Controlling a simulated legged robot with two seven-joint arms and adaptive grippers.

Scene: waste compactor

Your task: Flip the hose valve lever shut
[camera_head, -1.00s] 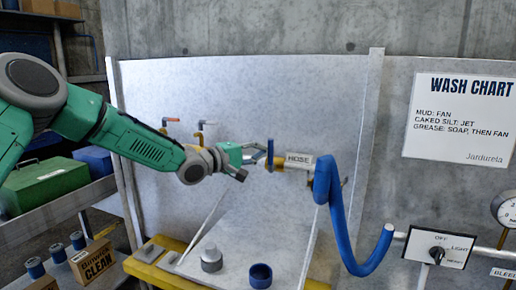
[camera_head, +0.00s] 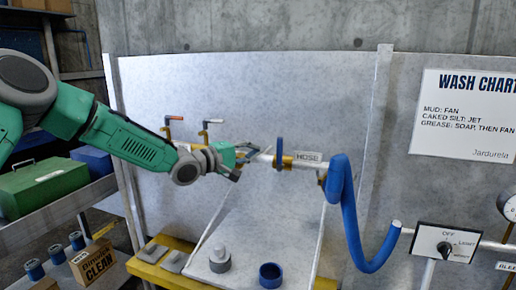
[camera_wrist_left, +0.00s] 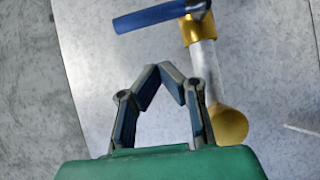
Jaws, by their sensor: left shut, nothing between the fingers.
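The hose valve has a brass body (camera_head: 284,162) on a pale horizontal pipe, beside a white HOSE label (camera_head: 308,158). Its blue lever (camera_head: 280,150) stands upright, across the pipe. In the left wrist view, the blue lever (camera_wrist_left: 152,16) sticks out to the left from the brass valve body (camera_wrist_left: 194,28), roughly square to the pipe. My left gripper (camera_head: 254,153) is to the left of the valve, close to the pipe's end and apart from the lever. In the left wrist view its fingertips (camera_wrist_left: 171,69) come together with nothing between them. My right gripper is not in view.
A coiled blue hose (camera_head: 347,205) hangs right of the valve. Two smaller taps, one with an orange handle (camera_head: 174,118), are on the splash panel behind my arm. A grey cup (camera_head: 219,261) and a blue ring (camera_head: 270,275) are below. A selector switch (camera_head: 445,248) is at right.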

